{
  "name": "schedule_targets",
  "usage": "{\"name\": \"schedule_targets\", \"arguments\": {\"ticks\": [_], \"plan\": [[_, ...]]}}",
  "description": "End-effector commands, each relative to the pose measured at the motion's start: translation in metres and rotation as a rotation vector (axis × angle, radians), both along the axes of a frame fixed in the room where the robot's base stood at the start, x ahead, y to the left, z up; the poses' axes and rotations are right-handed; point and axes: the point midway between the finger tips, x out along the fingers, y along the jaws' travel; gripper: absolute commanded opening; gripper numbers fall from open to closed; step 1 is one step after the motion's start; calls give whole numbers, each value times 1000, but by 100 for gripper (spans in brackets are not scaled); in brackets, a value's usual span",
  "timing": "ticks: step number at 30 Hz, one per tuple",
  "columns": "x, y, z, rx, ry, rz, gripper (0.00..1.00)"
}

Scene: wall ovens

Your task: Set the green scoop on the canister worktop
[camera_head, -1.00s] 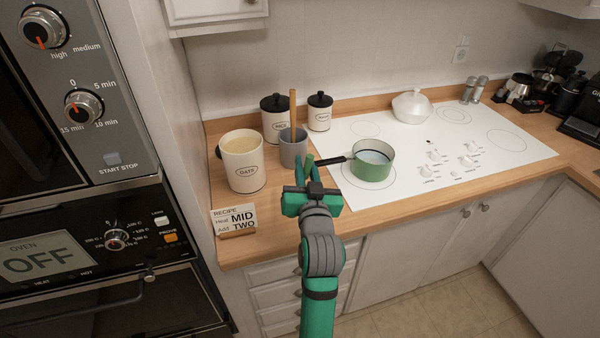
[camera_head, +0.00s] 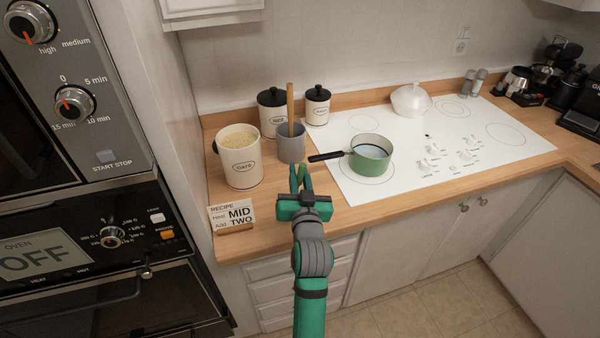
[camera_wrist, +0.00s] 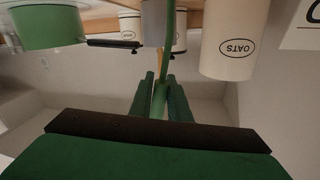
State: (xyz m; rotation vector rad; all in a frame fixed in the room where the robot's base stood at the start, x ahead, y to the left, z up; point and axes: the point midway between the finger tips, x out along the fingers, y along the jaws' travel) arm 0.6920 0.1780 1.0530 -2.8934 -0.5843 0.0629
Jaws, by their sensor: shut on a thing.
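My gripper (camera_head: 300,174) is above the front part of the wooden canister worktop (camera_head: 281,218), in front of the grey utensil pot. It is shut on the green scoop (camera_wrist: 170,32). In the wrist view, the scoop's thin green stem runs from between the fingers (camera_wrist: 161,82) to the top edge of the picture. The scoop's far end is out of that view. In the head view the scoop is hard to tell from the green fingers. I cannot tell whether it touches the worktop.
An open oats canister (camera_head: 240,160), a grey pot (camera_head: 291,147) with a wooden handle, and two black-lidded canisters (camera_head: 273,112) (camera_head: 317,109) stand behind. A recipe card (camera_head: 231,214) is front left. A green saucepan (camera_head: 372,160) is on the hob, its handle pointing left. The front strip is clear.

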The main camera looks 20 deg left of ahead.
Motion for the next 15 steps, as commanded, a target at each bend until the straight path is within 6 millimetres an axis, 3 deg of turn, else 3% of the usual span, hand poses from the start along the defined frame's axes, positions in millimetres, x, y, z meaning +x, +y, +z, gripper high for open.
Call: {"name": "schedule_targets", "arguments": {"ticks": [1, 3, 15], "plan": [[0, -1, -1, 0, 0, -1, 21], [0, -1, -1, 0, 0, -2, 35], [-2, -4, 2, 0, 0, -4, 35]]}}
